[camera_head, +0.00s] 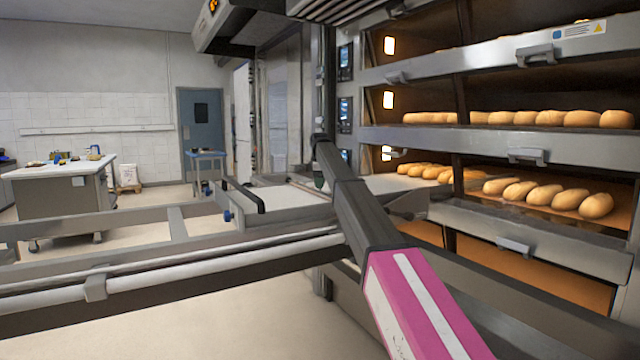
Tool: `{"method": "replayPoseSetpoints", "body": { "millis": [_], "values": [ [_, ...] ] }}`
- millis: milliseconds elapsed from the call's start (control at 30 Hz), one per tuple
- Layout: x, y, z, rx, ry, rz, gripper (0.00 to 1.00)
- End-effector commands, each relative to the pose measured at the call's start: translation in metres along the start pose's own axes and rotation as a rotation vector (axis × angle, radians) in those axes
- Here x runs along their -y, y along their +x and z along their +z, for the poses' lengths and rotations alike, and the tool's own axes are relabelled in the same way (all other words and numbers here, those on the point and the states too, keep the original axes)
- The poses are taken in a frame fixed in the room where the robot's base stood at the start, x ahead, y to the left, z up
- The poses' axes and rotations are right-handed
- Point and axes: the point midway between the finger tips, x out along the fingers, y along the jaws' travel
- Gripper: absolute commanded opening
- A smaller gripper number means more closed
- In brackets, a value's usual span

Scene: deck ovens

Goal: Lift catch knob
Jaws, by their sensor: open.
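A small dark green knob-like piece (318,180) shows beside my dark arm link, near the end of the white-topped loader (290,197). It may be the catch knob, but it is too small and too covered to be sure. My arm reaches from the lower right, pink and then dark grey, toward this spot. My gripper (319,158) seems to be at the far end of the arm, just above the green piece. Its jaws are open, but the fingers are small and hard to make out. I cannot tell whether they touch or surround the piece.
Deck ovens with loaves (545,195) and steel door handles (528,156) stand on the right. Long metal rails (180,275) cross the left and front. Floor is clear at front centre.

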Motion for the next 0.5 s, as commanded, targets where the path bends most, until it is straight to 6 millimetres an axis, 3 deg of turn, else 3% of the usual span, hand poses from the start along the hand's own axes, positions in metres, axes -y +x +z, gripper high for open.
{"method": "replayPoseSetpoints", "body": {
  "millis": [333, 500],
  "values": [
    [-0.0001, 0.0058, 0.0001, 0.0, 0.0, 0.001, 0.63],
    [-0.0001, 0.0058, 0.0001, 0.0, 0.0, 0.001, 0.08]
  ]
}}
